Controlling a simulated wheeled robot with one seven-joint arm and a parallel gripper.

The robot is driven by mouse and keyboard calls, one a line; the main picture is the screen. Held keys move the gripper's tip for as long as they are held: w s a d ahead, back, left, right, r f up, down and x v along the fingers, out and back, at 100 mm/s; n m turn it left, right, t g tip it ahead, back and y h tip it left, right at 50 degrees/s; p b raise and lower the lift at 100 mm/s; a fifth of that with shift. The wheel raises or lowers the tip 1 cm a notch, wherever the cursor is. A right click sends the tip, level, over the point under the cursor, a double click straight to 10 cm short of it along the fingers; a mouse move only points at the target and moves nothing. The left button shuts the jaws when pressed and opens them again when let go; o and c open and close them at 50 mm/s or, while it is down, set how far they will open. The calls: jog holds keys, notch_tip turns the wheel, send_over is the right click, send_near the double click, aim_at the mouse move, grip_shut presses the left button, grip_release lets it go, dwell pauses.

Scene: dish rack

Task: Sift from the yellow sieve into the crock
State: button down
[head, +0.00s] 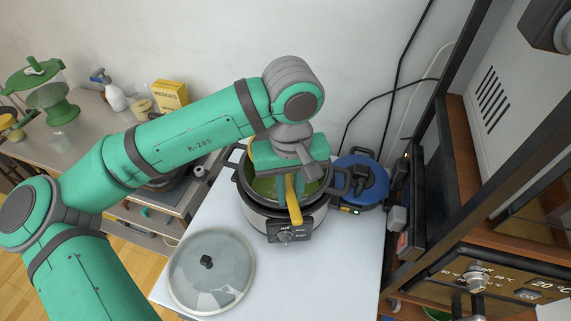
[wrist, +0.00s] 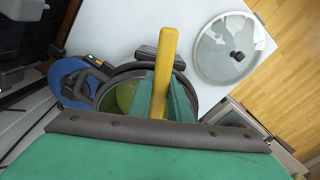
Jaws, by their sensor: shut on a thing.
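The crock (head: 262,215) is a round slow cooker with a dark rim, a silver body and a dial on the front, standing on the white table. Its open mouth also shows in the wrist view (wrist: 112,95). My gripper (head: 292,190) is over the crock, pointing down, and shut on the yellow handle (head: 294,205) of the sieve. The handle also shows in the wrist view (wrist: 163,70), between my green fingers. Something green shows inside the crock's mouth; I cannot tell whether it is sieve or contents. The sieve's bowl is mostly hidden by my gripper and arm.
A glass lid (head: 212,270) lies on the white table (head: 330,285) left of the crock. A blue round appliance (head: 362,183) stands close behind it on the right. A shelf unit (head: 470,190) bounds the right side. The table's front right is clear.

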jog(key=d, duration=0.2)
jog(key=w+d, duration=0.1)
jog(key=d, duration=0.1)
jog(key=shift+d, duration=0.25)
jog(key=shift+s+a, duration=0.2)
jog(key=shift+a, duration=0.75)
jog(key=shift+s+a, duration=0.25)
jog(key=shift+a, duration=0.75)
jog(key=shift+s+a, duration=0.2)
jog(key=shift+a, duration=0.75)
jog(key=d, duration=0.3)
jog(key=w+d, duration=0.1)
jog(key=d, duration=0.1)
jog(key=shift+w+d, duration=0.15)
jog(key=shift+d, duration=0.25)
jog(key=shift+s+a, duration=0.2)
jog(key=shift+a, duration=0.8)
jog(key=shift+s+a, duration=0.25)
jog(key=shift+a, duration=0.7)
jog(key=shift+s+a, duration=0.2)
jog(key=shift+a, duration=0.8)
jog(key=shift+w+d+r, duration=0.1)
jog(key=shift+d+r, duration=0.4)
jog(key=shift+r, duration=0.35)
jog(key=shift+w+d+r, duration=0.15)
jog(key=shift+d+r, duration=0.35)
jog(key=shift+r, duration=0.35)
jog(key=shift+w+d+r, duration=0.1)
jog(key=shift+d+r, duration=0.4)
jog(key=shift+r, duration=0.35)
